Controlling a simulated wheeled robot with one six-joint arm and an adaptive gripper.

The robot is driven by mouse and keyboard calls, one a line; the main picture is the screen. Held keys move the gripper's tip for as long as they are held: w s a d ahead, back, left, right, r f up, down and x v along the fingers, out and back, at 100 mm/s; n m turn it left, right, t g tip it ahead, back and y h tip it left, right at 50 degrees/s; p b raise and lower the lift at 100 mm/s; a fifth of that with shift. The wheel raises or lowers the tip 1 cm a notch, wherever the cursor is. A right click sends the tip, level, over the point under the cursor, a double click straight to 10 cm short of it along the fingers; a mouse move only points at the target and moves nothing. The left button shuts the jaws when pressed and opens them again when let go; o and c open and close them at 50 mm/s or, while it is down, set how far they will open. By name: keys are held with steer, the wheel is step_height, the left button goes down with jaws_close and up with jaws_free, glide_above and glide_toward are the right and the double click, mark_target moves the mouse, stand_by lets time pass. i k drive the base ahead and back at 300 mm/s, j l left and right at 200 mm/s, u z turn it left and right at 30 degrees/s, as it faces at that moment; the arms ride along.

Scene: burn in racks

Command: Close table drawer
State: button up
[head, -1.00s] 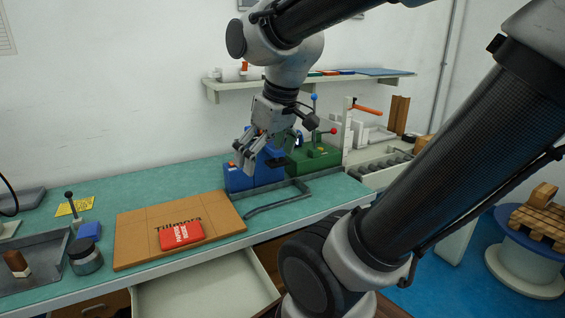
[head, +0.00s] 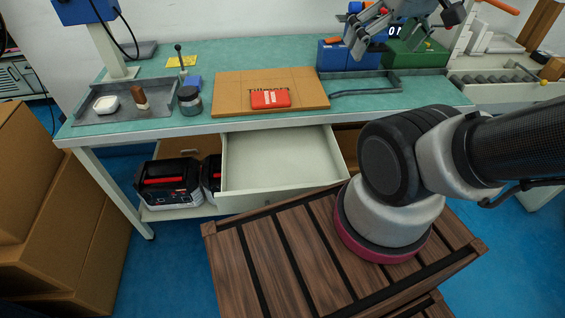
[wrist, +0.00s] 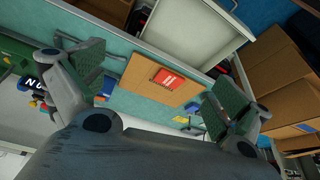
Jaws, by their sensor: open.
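The table drawer (head: 277,166) is pulled out from under the front edge of the green-topped table (head: 232,54). It is a pale, empty box in the head view. It also shows at the top of the wrist view (wrist: 190,32). My gripper (head: 366,32) is above the right back part of the table in the head view, apart from the drawer. Its two fingers are spread wide in the wrist view (wrist: 150,95), with nothing between them. The drawer's lower front is partly behind my wooden-slatted base.
A cardboard sheet (head: 236,93) with a red packet (head: 270,99) lies on the table above the drawer. A black-and-red case (head: 168,184) sits on the lower shelf. Cardboard boxes (head: 35,190) stand at left.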

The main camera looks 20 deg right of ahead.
mark_target(260, 168)
steer(key=k+j, duration=0.2)
steer(key=k, duration=0.2)
steer(key=k+j, duration=0.2)
steer(key=k, duration=0.2)
steer(key=k+j+u, duration=0.1)
steer(key=k, duration=0.3)
steer(key=j, duration=0.1)
